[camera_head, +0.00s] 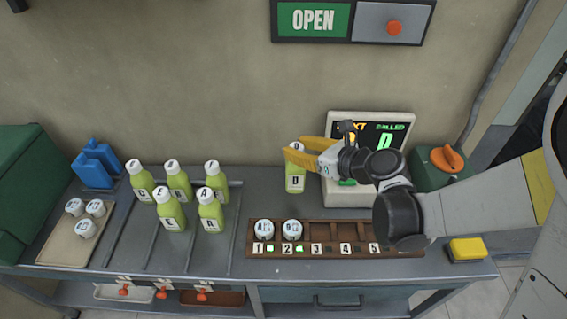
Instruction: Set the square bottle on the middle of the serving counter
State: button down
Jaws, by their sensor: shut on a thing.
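My gripper (292,153) has yellow fingers and reaches in from the right. It is shut on a green bottle (295,180) with a white cap and a lettered label, near the cap. The bottle is upright, behind the numbered rack; I cannot tell whether its base touches the grey serving counter (240,205). Several similar green bottles (171,213) with white caps stand in the slots at the left of the counter. Which bottle is square is hard to tell at this size.
A brown rack (375,252) with numbered slots holds two white lettered caps (264,229) at its left. A display (347,195) stands partly behind my arm. A blue container (95,165), a tray of caps (68,241) and a yellow block (467,249) are also on the counter.

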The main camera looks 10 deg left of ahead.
jog(key=w+a+f+b, duration=0.3)
jog(key=a+f, duration=0.1)
jog(key=f, duration=0.3)
jog(key=shift+a+b, duration=0.15)
jog(key=shift+b, duration=0.15)
jog(key=shift+f, duration=0.15)
jog(key=c, duration=1.4)
grip_release()
jog(key=shift+f, duration=0.15)
jog(key=shift+c, duration=0.2)
jog(key=o, duration=0.4)
jog(key=shift+c, duration=0.2)
